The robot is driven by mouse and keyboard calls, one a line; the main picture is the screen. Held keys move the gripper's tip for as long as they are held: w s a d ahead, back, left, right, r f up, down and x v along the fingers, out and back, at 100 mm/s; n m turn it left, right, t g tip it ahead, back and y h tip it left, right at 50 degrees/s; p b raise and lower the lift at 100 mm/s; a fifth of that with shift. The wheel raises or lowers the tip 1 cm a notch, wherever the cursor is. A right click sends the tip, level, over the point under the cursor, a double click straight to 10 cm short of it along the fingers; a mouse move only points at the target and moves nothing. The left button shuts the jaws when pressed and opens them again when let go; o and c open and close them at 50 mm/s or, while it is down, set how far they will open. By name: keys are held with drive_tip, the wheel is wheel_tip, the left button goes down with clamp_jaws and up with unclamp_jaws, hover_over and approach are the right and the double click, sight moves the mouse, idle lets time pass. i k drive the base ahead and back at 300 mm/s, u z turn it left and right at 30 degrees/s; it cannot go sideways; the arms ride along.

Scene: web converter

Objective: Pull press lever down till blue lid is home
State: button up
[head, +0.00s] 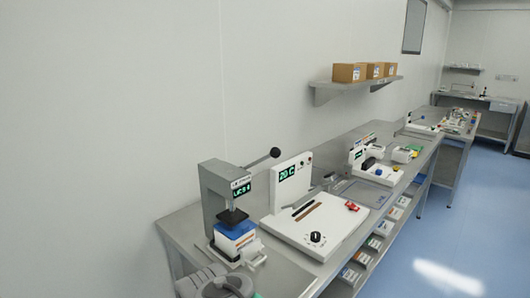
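The grey press (222,190) stands at the near left end of the bench, with a small green-lit display on its head. Its lever (258,161) slants up to the right and ends in a black knob (275,152). The black ram plate (233,216) is just above the blue lid (236,231); I cannot tell whether they touch. The lid is on a white box (232,247), partly hidden. A pale part that looks like my gripper (252,256) is low in front of the box, away from the lever. Its fingers are too small to read.
Right of the press is a white station (290,232) with an upright display panel (292,180), close to the lever knob. More devices stand farther along the steel bench. A wall shelf (355,87) holds cardboard boxes. Blue floor (445,220) is clear at right.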

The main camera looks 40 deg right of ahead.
sight(275, 152)
drive_tip(key=z, duration=0.05)
drive_tip(key=k, duration=1.25)
drive_tip(key=u, duration=0.3)
drive_tip(key=i, duration=0.4)
drive_tip(key=u, duration=1)
drive_tip(key=i, duration=1.65)
drive_tip(key=z, duration=0.95)
drive_tip(key=i, duration=0.2)
drive_tip(key=z, duration=0.3)
